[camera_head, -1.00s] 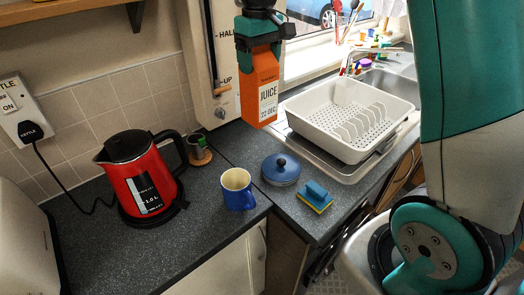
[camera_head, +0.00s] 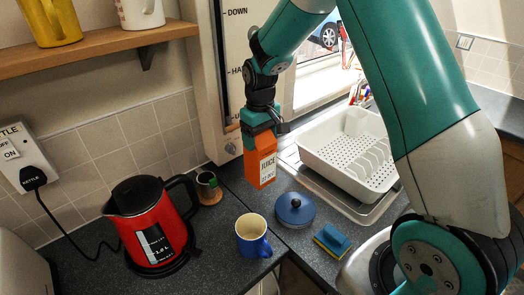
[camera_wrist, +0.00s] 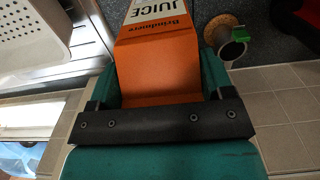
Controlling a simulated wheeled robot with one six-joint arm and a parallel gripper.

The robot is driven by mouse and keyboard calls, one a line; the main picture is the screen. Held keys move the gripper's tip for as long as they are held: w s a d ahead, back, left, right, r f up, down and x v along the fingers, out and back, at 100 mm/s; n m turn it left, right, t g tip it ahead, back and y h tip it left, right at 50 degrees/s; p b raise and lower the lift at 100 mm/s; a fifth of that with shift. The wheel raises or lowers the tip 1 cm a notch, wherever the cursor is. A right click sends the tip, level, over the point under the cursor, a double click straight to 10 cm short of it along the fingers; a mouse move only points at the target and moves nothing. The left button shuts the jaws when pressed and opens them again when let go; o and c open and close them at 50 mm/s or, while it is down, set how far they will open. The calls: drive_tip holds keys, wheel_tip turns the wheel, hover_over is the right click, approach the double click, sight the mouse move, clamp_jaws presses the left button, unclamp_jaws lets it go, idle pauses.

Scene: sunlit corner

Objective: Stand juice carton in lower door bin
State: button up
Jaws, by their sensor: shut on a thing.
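The juice carton (camera_head: 261,166) is orange with a white label reading JUICE. My gripper (camera_head: 262,125) is shut on its top end and holds it upright above the counter, in front of the wall panel. In the wrist view the carton (camera_wrist: 158,60) sits between the two teal fingers (camera_wrist: 160,90), with the black bar across the front. No fridge door or lower door bin shows in either view.
A red kettle (camera_head: 152,225), a blue mug (camera_head: 252,237), a blue lidded pot (camera_head: 295,208) and a sponge (camera_head: 331,240) stand on the dark counter (camera_head: 215,260). A white dish rack (camera_head: 335,165) is right of the carton.

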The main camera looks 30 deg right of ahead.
sight(261, 156)
drive_tip(key=shift+f+p, duration=0.85)
drive_tip(key=shift+f, duration=2.45)
drive_tip(key=o, duration=1.8)
